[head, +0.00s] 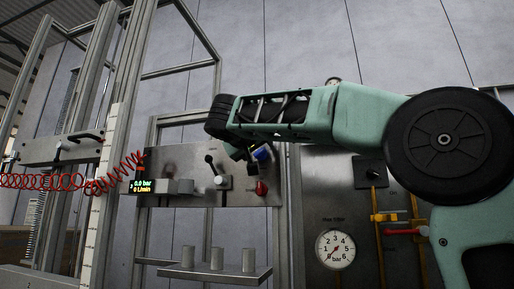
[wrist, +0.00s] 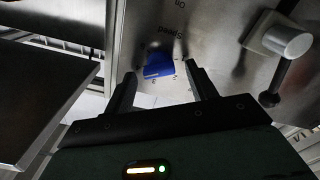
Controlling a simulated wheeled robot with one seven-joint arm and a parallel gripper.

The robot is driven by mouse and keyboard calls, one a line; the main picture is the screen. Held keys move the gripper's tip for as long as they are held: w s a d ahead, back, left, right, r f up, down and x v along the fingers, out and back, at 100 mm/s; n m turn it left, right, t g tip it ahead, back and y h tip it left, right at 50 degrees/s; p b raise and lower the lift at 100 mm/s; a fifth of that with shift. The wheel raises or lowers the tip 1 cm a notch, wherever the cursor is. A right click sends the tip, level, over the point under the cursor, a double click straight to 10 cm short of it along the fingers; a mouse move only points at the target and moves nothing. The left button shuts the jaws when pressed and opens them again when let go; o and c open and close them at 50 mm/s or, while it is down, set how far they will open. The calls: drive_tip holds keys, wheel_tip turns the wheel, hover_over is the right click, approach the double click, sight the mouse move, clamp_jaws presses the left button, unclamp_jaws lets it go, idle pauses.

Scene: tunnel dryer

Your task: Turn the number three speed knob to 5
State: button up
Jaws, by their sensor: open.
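A blue knob (wrist: 158,66) sits on a metal panel beneath the word "Speed", which appears upside down in the wrist view. Small marks ring it, too small to read surely, so its setting cannot be told. My gripper (wrist: 161,76) is open, with one finger on each side of the blue knob; contact cannot be made out. In the head view the blue knob (head: 262,153) shows just below my arm's end, and the gripper itself is mostly hidden there. No number three label can be read.
A lever with a black ball end (head: 211,162) and a red knob (head: 262,188) are close by on the panel. A green-lit display (head: 143,186) reads 0.0 bar. A round gauge (head: 335,249) and a red coiled hose (head: 45,181) stand apart.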

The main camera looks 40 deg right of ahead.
drive_tip(key=c, duration=1)
drive_tip(key=shift+f+b, duration=0.15)
drive_tip(key=shift+b, duration=0.35)
drive_tip(key=shift+f+m+b, duration=0.15)
drive_tip(key=shift+m+b, duration=0.55)
drive_tip(key=shift+b, duration=0.25)
drive_tip(key=m+b, duration=0.2)
drive_tip(key=b, duration=0.1)
drive_tip(key=shift+f, duration=0.1)
drive_tip(key=m+b, duration=0.3)
drive_tip(key=m, duration=0.1)
drive_tip(key=shift+s+b, duration=0.1)
drive_tip(key=shift+b, duration=0.2)
drive_tip(key=shift+d+r+m+b, duration=0.15)
drive_tip(key=shift+m+b, duration=0.35)
drive_tip(key=shift+m, duration=0.6)
drive_tip(key=shift+a+r+m+b, duration=0.15)
drive_tip(key=shift+m+b, duration=0.3)
drive_tip(key=shift+m, duration=0.65)
drive_tip(key=shift+d, duration=0.1)
